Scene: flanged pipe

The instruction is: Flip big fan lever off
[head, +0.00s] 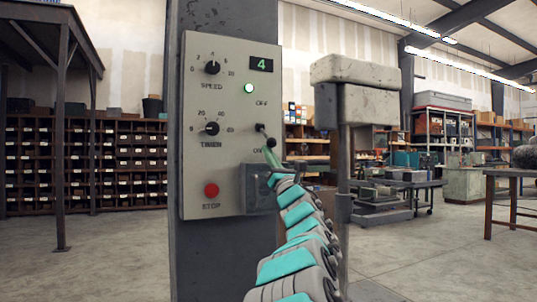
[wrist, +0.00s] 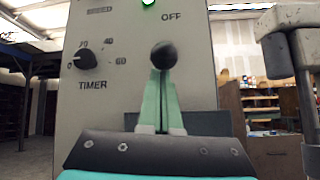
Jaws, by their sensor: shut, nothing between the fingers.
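The grey control panel (head: 228,165) is mounted on a dark post. Its fan lever (head: 262,130) sits between the OFF label above and the ON label below. In the head view, its rod slopes out and down from its base. In the wrist view, its dark round knob (wrist: 164,56) is just above the green fingertips. My gripper (head: 270,155) is shut and empty, right at and below the knob; I cannot tell whether it touches. It also shows in the wrist view (wrist: 158,90). The green light (head: 249,88) is lit and the display (head: 264,64) reads 4.
The panel also has a speed dial (head: 212,67), a timer dial (head: 212,128) and a red stop button (head: 211,190). A grey box (head: 256,190) juts out at its lower right. A metal post with a blocky head (head: 357,85) stands close to the right.

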